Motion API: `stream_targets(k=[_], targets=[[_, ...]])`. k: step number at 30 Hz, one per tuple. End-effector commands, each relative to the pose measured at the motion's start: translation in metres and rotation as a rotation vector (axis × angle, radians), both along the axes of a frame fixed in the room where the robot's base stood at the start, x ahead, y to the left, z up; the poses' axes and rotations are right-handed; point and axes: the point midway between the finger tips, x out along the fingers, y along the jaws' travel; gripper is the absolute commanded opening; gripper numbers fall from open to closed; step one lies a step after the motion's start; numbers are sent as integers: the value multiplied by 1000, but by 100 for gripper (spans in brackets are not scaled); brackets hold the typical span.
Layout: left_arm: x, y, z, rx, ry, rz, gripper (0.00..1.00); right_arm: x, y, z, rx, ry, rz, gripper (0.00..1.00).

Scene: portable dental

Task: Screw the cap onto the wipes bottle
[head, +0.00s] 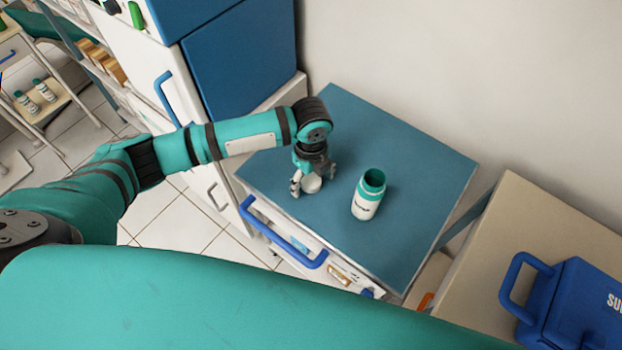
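The wipes bottle (367,196) is white with a teal band and a teal neck. It stands upright on the blue cabinet top, and its mouth is open with no cap on it. A small round white cap (312,184) is on the same top, left of the bottle. My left gripper (313,181) points down over the cap. Its fingers are spread, one on each side of the cap, and a small gap shows on the right side. The gripper's body hides the cap's far side. My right gripper is not in view.
The blue cabinet top (420,185) has free room behind and right of the bottle. A beige table (540,215) with a blue case (580,305) stands at right. A blue-and-white cabinet (240,60) rises behind my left arm. A wall closes off the back.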

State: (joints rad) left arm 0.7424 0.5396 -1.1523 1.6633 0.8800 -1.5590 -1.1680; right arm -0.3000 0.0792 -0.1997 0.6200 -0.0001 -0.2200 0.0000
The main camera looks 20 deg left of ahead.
Motion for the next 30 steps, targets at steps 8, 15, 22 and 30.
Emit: stream_targets(k=[8, 15, 22, 30], targets=[[0, 0, 0, 0, 0, 0, 38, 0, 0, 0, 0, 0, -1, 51], [0, 0, 0, 0, 0, 0, 33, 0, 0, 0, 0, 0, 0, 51], [1, 0, 6, -1, -1, 1, 33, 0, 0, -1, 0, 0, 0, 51], [1, -1, 37, -3, -3, -2, 33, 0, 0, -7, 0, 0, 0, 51]])
